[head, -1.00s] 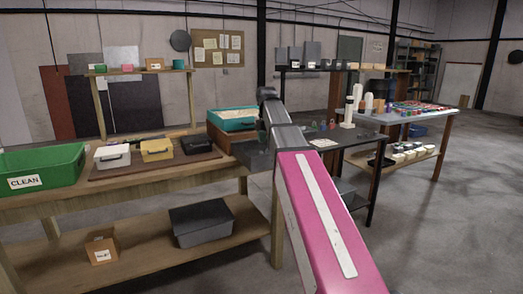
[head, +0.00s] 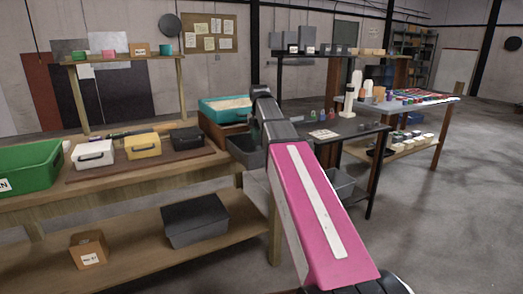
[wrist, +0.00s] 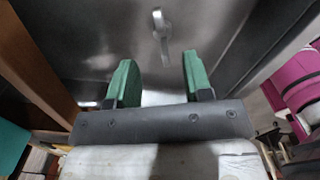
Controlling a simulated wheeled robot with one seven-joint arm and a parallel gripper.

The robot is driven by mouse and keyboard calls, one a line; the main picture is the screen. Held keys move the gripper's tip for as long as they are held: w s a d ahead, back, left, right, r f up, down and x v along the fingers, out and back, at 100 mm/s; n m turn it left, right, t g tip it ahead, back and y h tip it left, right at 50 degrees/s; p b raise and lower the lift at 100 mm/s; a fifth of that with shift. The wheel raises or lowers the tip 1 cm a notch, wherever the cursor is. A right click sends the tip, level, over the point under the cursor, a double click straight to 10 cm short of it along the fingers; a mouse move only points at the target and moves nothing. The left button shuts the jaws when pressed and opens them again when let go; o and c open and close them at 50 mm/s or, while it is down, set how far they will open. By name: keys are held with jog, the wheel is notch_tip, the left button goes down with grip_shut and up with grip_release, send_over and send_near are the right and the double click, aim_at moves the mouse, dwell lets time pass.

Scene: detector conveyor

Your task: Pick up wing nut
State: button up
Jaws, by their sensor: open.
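A small metallic piece that looks like the wing nut (wrist: 160,38) lies on a dark grey, smooth surface in the wrist view, at the upper middle. My gripper (wrist: 157,77) is open, with two green fingers apart and nothing between them. The wing nut shows beyond the fingertips, between their lines and nearer the left-right middle. In the head view my arm's end hides the gripper, and I cannot make out the wing nut there. A grey bin (head: 246,152) stands partly behind my arm in the head view.
A teal tray (head: 222,109) stands behind the grey bin. The wooden bench (head: 130,187) carries a green bin (head: 28,167) and white, yellow and black boxes. A dark table (head: 362,139) with small items stands right of my arm. Floor at right is clear.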

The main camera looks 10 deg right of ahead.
aim_at(260, 148)
jog(key=shift+s+f, duration=0.15)
jog(key=shift+f, duration=1.2)
jog(key=shift+s+f, duration=0.1)
jog(key=shift+f, duration=1.2)
grip_shut()
